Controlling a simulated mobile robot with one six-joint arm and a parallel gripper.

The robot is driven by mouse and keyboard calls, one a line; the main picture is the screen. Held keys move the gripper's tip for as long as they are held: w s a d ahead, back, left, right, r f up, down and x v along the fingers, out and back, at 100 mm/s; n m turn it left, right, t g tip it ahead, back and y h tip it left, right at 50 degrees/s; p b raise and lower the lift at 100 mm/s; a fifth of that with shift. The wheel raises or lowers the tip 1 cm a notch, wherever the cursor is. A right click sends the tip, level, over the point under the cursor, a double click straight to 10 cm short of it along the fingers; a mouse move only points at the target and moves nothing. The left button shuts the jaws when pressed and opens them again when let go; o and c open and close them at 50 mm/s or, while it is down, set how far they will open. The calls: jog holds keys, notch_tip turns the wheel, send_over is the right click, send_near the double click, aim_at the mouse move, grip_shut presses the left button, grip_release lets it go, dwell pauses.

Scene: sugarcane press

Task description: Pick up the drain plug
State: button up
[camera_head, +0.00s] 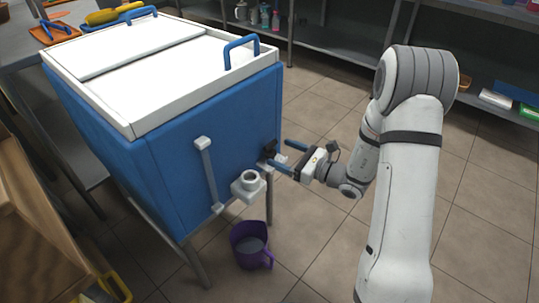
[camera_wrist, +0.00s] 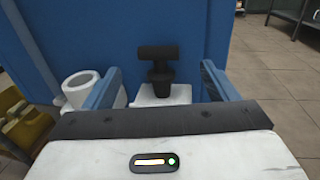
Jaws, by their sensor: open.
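The drain plug, a black piece with a T-shaped top (camera_wrist: 158,66), stands upright on a small white ledge (camera_wrist: 165,96) against the blue tank. It shows small and dark in the head view (camera_head: 269,149). My gripper (camera_head: 278,152) is open and empty, its two blue fingers pointing at the tank. In the wrist view my gripper (camera_wrist: 160,70) has one finger on each side of the plug, with gaps on both sides. I cannot tell how far the fingertips reach along the plug.
The blue tank (camera_head: 200,142) has a white lid with blue handles. A round white outlet (camera_head: 249,181) sticks out left of the ledge. A purple jug (camera_head: 250,246) stands on the floor below. Tiled floor is free to the right, before the shelves (camera_head: 345,68).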

aim_at(273, 150)
jog(key=b+x, duration=0.1)
jog(key=x, duration=0.2)
jog(key=shift+a+f, duration=0.1)
jog(key=shift+a, duration=0.1)
jog(key=c, duration=1.1)
jog(key=shift+o, duration=0.2)
